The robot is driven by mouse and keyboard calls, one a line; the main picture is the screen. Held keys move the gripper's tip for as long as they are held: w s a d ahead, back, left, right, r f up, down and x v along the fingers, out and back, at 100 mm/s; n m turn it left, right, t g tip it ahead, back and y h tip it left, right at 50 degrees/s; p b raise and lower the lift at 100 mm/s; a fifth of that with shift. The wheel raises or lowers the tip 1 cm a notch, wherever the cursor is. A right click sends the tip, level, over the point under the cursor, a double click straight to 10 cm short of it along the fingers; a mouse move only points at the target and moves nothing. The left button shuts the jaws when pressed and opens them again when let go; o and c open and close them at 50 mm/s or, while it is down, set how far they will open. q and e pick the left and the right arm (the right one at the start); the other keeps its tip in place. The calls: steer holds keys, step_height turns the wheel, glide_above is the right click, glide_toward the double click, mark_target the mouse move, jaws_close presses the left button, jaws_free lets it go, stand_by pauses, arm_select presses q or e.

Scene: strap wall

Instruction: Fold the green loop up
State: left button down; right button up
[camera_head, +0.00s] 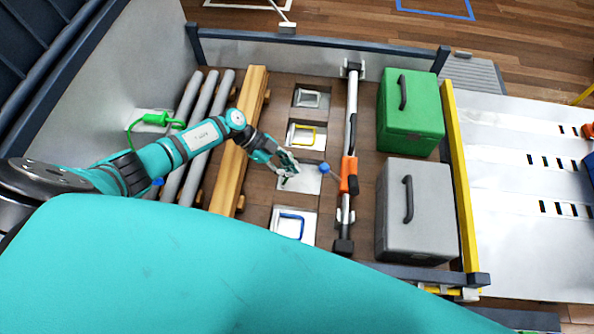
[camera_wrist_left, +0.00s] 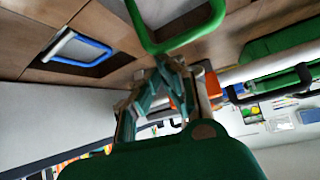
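The green loop (camera_wrist_left: 178,28) shows large at the top of the left wrist view, standing out from its pale plate. In the head view, its plate (camera_head: 311,182) lies between the yellow loop (camera_head: 302,136) and the blue loop (camera_head: 291,225), and my gripper hides the loop. My left gripper (camera_head: 289,166) is over this plate. In the left wrist view its fingers (camera_wrist_left: 165,66) come together just below the loop's near bar. They look shut; I cannot tell whether they touch the loop. The blue loop also shows in the left wrist view (camera_wrist_left: 80,48). My right gripper is out of view.
A black and orange bar (camera_head: 348,175) runs right of the plates, with a blue ball (camera_head: 324,168) close to my gripper. A wooden beam (camera_head: 239,140) and grey pipes lie left. A green box (camera_head: 411,115) and a grey box (camera_head: 420,225) stand right.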

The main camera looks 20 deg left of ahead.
arm_select(q)
steer(key=shift+s+a+f, duration=0.15)
steer(key=shift+s+a, duration=0.2)
steer(key=shift+a, duration=0.65)
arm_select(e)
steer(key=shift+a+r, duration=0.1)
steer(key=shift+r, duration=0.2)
arm_select(q)
steer(key=shift+a, duration=0.15)
steer(key=shift+p, duration=0.3)
